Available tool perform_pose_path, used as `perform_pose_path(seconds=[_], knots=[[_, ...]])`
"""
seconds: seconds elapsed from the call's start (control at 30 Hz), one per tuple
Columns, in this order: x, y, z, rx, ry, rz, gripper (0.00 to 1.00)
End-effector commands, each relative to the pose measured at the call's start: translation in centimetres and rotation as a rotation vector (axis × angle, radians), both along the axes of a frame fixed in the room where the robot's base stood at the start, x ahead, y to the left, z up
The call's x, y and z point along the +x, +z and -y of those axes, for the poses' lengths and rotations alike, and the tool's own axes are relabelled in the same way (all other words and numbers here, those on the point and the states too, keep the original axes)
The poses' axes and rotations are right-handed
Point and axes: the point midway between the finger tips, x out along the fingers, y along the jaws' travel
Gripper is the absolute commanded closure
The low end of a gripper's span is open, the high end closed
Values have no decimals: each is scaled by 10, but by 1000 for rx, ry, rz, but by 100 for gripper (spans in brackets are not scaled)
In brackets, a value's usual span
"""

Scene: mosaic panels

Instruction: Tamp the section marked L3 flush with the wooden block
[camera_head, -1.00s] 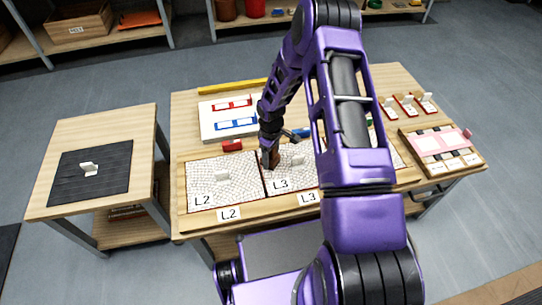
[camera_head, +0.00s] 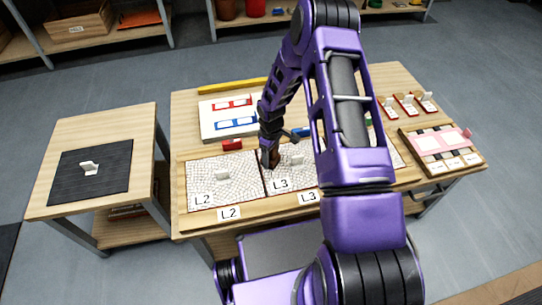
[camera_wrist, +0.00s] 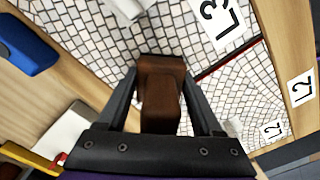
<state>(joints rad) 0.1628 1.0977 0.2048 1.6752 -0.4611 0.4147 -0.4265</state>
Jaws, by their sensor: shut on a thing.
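The L3 section (camera_head: 310,172) is a panel of small white tiles with dark joints, right of the L2 section (camera_head: 208,168). In the wrist view the L3 tiles (camera_wrist: 90,55) fill the area beyond the fingers. My gripper (camera_head: 268,160) is shut on the brown wooden block (camera_wrist: 162,88) and holds it over the left part of L3, near the seam with L2. Whether the block touches the tiles I cannot tell. A white upright piece (camera_head: 296,160) stands on L3, right of the block. My arm hides part of the panels to the right.
A white board (camera_head: 228,118) with red and blue marks is at the back left. A side table (camera_head: 60,202) with a black mat stands left.

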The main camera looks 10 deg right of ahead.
Motion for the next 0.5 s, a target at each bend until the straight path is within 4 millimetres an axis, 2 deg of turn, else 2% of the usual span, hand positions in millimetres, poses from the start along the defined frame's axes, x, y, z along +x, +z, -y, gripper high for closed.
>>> perform_pose_path(seconds=[0.33,0.5], knots=[[-1,-2,0,-1,0,-2,88],[-1,4,1,-1,0,-2,88]])
